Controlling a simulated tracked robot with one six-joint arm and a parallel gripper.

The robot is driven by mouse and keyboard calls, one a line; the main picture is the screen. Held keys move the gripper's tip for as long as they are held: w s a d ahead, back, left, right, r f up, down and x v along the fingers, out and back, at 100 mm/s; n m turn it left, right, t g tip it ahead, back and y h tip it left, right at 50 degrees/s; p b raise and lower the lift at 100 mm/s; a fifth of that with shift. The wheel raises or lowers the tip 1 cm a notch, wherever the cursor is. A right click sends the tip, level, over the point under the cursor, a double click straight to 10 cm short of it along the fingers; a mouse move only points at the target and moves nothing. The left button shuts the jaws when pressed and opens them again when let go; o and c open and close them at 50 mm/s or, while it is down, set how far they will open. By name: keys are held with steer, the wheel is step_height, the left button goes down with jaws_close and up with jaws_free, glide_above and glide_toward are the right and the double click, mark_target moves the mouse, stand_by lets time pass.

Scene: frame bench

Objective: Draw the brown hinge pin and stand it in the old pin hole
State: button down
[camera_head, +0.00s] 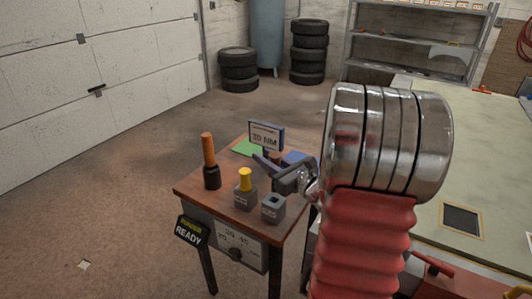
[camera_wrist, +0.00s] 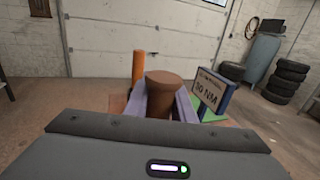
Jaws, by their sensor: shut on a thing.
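My gripper (camera_head: 270,165) is over the back right part of the small wooden bench. In the wrist view its two purple-grey fingers (camera_wrist: 168,104) are shut around the brown hinge pin (camera_wrist: 170,88), whose broad round top shows between them. The pin's lower end is hidden, and I cannot tell whether it is clear of what is below. In the head view the pin cannot be made out behind the gripper. A grey block with a dark hole in its top (camera_head: 273,208) stands at the bench's front right. Another grey block (camera_head: 244,199) holds a yellow pin (camera_head: 245,179).
An orange-handled tool (camera_head: 209,160) stands upright at the bench's left. A READY display (camera_head: 188,231) hangs at the front left. The front left bench top is clear.

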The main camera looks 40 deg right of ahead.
steer(key=shift+f, duration=1.05)
step_height(320, 180, down, 7)
stand_by(4.5)
steer(key=shift+s+a+f, duration=0.2)
steer(key=shift+s+f, duration=0.1)
steer(key=shift+f, duration=0.35)
stand_by(0.3)
steer(key=shift+w+d+r, duration=0.1)
steer(key=shift+d+r, duration=0.05)
steer(key=shift+r, duration=0.05)
stand_by(0.4)
steer(key=shift+w+r, duration=0.1)
steer(key=shift+r, duration=0.5)
